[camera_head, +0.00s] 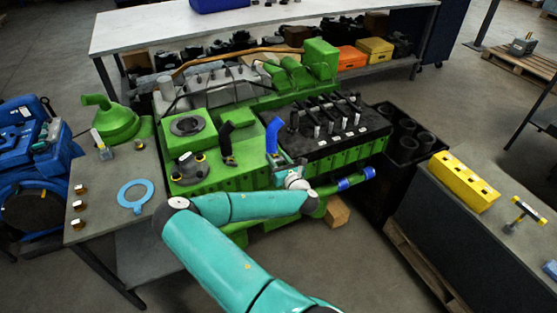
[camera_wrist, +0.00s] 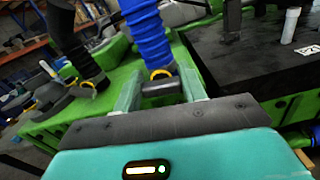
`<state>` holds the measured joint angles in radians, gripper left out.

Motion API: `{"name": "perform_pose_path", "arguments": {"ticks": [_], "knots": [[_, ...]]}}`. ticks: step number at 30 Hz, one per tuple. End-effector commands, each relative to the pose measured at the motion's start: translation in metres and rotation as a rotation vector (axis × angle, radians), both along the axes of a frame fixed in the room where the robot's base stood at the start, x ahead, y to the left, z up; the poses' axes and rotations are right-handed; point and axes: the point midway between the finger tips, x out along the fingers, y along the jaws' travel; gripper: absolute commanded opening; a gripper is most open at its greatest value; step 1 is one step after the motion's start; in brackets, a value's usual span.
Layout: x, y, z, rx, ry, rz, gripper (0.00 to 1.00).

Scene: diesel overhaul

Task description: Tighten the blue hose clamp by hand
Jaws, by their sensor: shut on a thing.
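A blue ribbed hose (camera_head: 272,136) rises from the green engine, and it is large in the wrist view (camera_wrist: 150,38). At its lower end sits its clamp, with a yellow ring (camera_wrist: 160,73) and a dark block (camera_wrist: 161,87). My gripper (camera_wrist: 161,84) has its two fingers on either side of that dark block, shut on it. In the head view my gripper (camera_head: 281,163) is at the hose's base, and the clamp there is too small to make out. The contact faces of the fingers are hidden.
A black ribbed hose (camera_head: 226,140) stands just left of the blue one. The black engine cover (camera_head: 330,128) with upright studs is close on the right. A green pipe with blue bands (camera_head: 343,184) runs low at the right. A grey side table (camera_head: 113,220) holds a blue ring (camera_head: 124,200).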

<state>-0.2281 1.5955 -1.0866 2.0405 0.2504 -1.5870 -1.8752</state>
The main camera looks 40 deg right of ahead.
Motion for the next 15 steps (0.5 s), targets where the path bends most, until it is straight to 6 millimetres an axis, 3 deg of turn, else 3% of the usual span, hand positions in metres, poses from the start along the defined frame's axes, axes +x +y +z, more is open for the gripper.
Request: {"name": "perform_pose_path", "arguments": {"ticks": [15], "knots": [[-0.0015, -0.0034, -0.0007, 0.374, -0.11, -0.002, 0.19]]}}
